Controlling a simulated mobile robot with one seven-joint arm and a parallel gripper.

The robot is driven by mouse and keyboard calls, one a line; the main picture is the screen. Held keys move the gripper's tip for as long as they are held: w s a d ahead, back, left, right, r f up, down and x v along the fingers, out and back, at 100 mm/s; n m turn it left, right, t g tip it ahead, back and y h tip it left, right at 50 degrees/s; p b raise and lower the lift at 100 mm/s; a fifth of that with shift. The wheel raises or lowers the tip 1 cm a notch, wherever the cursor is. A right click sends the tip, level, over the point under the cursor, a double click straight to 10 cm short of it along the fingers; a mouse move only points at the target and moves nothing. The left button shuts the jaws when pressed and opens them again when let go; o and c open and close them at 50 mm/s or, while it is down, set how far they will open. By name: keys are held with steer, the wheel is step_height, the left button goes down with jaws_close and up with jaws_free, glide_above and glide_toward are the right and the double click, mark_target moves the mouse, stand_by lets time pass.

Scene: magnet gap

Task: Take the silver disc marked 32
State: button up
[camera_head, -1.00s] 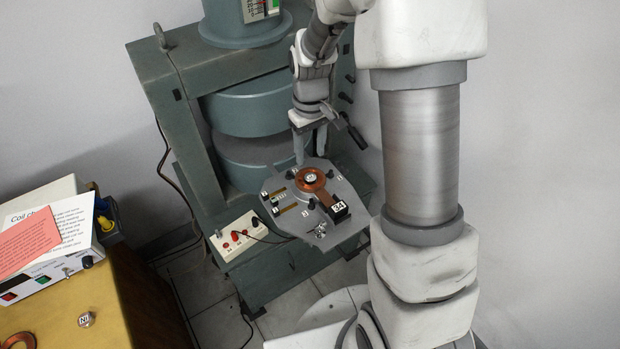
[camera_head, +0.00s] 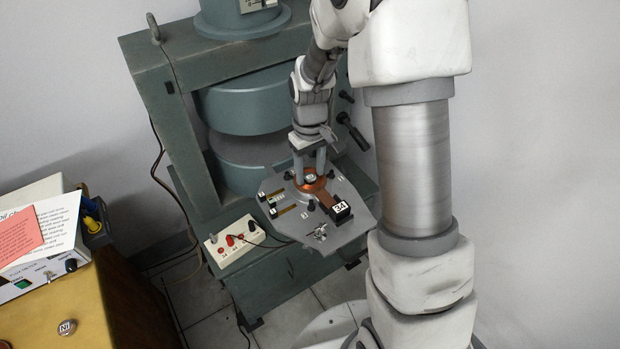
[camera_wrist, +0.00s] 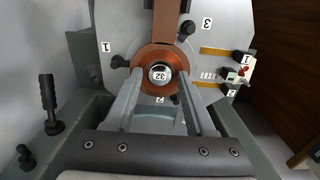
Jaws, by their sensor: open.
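The silver disc marked 32 (camera_wrist: 160,75) sits in the centre of a round copper coil (camera_wrist: 141,60) on the grey plate (camera_wrist: 117,22). In the head view the disc (camera_head: 310,178) shows small inside the coil. My gripper (camera_wrist: 160,100) is open, its two fingers reaching toward the coil with one on each side of the disc. In the head view my gripper (camera_head: 310,180) is over the coil, fingers pointing down. The disc is not held. I cannot tell whether the fingertips touch the coil.
A copper strip leads from the coil to a black block marked 3A (camera_head: 340,209). Black knobs stand around the coil. The large green magnet (camera_head: 243,107) rises behind. A terminal box (camera_head: 234,241) is at left; a brown cabinet (camera_head: 100,290) carries a disc marked Ni (camera_head: 67,327).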

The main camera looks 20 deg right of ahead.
mark_target(310, 176)
jaws_close()
steer(key=shift+r+p, duration=1.95)
steer(key=shift+r, duration=0.6)
